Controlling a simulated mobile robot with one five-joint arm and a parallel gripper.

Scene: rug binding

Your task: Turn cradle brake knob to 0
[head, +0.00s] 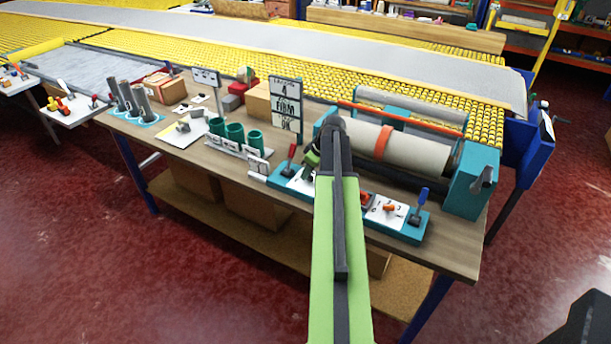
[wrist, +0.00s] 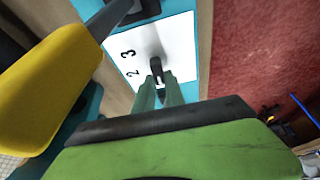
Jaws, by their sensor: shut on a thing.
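In the wrist view, a small dark knob (wrist: 155,66) stands on a white dial plate (wrist: 178,42) with the digits 2 and 3 readable. My gripper (wrist: 158,84) has its green fingers closed around the knob. The fingers hide part of the dial, and I cannot tell which digit the knob points to. In the head view, the teal control strip (head: 412,232) runs along the table's front edge, before the cradle with its pale roll (head: 413,148) and orange band. My green arm covers the middle of the strip and hides the gripped knob there.
A yellow-handled lever (wrist: 45,75) stands close beside my gripper in the wrist view. In the head view, a red lever (head: 291,152), an orange knob (head: 389,208) and a blue lever (head: 420,205) share the strip. Green cups (head: 235,133) and a sign (head: 286,103) stand left.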

